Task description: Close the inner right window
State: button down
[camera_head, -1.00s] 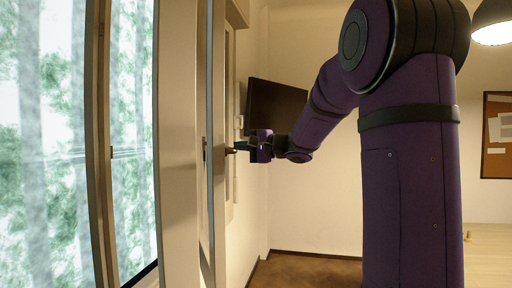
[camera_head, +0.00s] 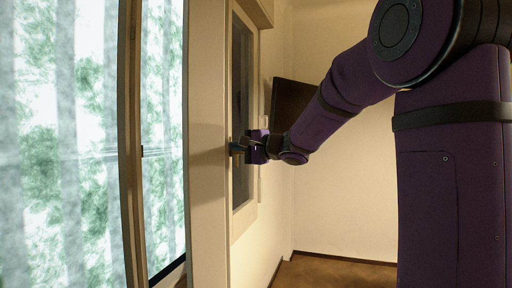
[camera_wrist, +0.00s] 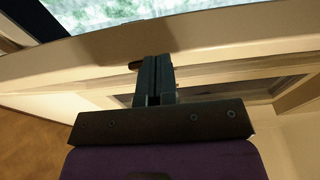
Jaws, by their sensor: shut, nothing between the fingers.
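The inner right window (camera_head: 242,120) shows at a steep angle in the head view, as a cream frame around dark glass, just right of a wide cream post. It looks close to in line with the wall, but I cannot tell whether it is fully shut. My gripper (camera_head: 237,148) is shut and empty, its fingertips at the cream woodwork at mid height. In the wrist view my fingers (camera_wrist: 153,80) are together, their tips against or very near a cream bar (camera_wrist: 215,42).
A bright window (camera_head: 90,150) with trees behind it fills the left, its slim brown upright (camera_head: 131,150) standing before the cream post (camera_head: 208,190). A dark screen (camera_head: 290,105) hangs on the wall beyond my gripper. Brown floor (camera_head: 335,272) is clear at the back.

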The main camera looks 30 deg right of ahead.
jog(key=w+a, duration=0.6)
jog(key=a, duration=0.6)
jog(key=shift+w, duration=0.2)
jog(key=s+d, duration=0.8)
jog(key=d, duration=0.5)
jog(key=s+d, duration=0.8)
jog(key=d, duration=0.4)
jog(key=shift+d, duration=0.4)
